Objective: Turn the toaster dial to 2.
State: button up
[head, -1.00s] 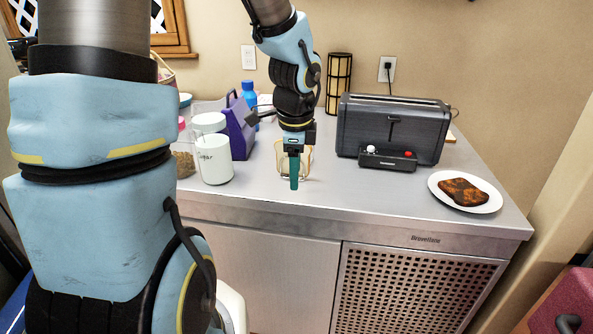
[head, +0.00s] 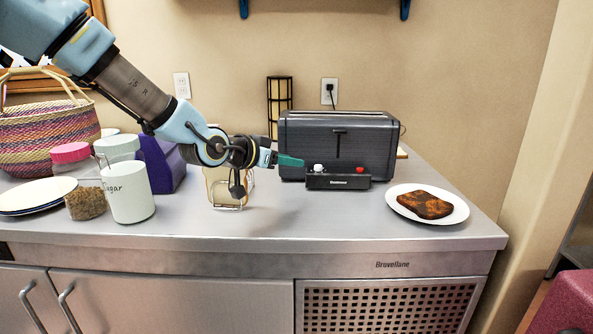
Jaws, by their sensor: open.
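The dark grey toaster (head: 365,150) stands on the steel counter. Its front panel (head: 338,182) carries a white dial (head: 318,168) on the left and a red button (head: 360,170) on the right. The dial's markings are too small to read. My gripper (head: 301,162) is level with the panel, its teal fingertips just left of the white dial. The fingers show edge-on, and nothing shows between them. I cannot tell from this view whether the fingertips touch the dial or the toaster.
A toast rack (head: 230,192) stands under my wrist. A white plate (head: 458,213) with dark toast (head: 425,204) lies right of the toaster. A sugar canister (head: 130,192), a jar (head: 86,200) and a basket (head: 40,130) stand left. The counter front (head: 300,225) is clear.

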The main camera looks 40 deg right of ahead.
aim_at(318, 165)
jog(key=p+x, duration=0.1)
jog(key=x, duration=0.9)
grip_shut()
